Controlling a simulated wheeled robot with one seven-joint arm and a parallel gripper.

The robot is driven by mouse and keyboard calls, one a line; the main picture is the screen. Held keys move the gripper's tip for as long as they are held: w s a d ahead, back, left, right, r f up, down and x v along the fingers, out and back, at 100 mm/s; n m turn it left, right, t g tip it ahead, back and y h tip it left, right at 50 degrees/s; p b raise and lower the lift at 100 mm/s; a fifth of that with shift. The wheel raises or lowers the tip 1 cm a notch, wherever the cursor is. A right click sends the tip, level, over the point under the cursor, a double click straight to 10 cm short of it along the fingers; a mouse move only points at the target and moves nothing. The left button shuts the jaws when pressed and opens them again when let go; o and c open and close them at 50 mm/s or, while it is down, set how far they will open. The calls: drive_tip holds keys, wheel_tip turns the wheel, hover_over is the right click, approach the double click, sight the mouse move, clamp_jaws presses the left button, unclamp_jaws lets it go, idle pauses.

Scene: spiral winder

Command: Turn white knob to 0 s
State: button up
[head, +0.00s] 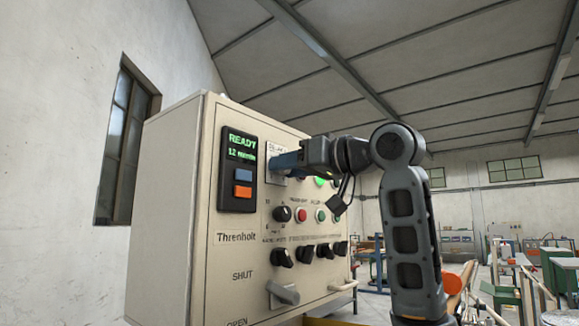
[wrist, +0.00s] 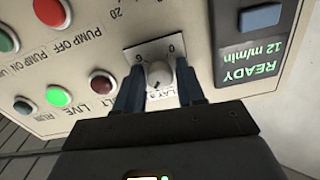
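The white knob (wrist: 158,75) sits on a pale label plate (wrist: 148,52) on the cabinet's front panel, upside down in the wrist view. Part of a word like "DELAY" and a few scale marks show; I cannot tell for sure which mark the knob points to. My gripper (wrist: 159,80) has its two blue fingers on either side of the knob, with a narrow gap seen at each side.
A display with "READY 12 m/min" (head: 240,146) and blue and orange buttons is left of my gripper. A black knob (head: 282,214), coloured buttons (head: 301,215), several black switches (head: 282,257) and a grey lever (head: 284,293) lie below. Lit green lamp (wrist: 59,96) is nearby.

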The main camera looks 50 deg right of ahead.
clamp_jaws()
drive_tip(key=shift+n, duration=0.4)
drive_tip(key=n+b, duration=0.7)
drive_tip(key=n, duration=2.8)
drive_tip(key=shift+f, duration=0.2)
idle(0.3)
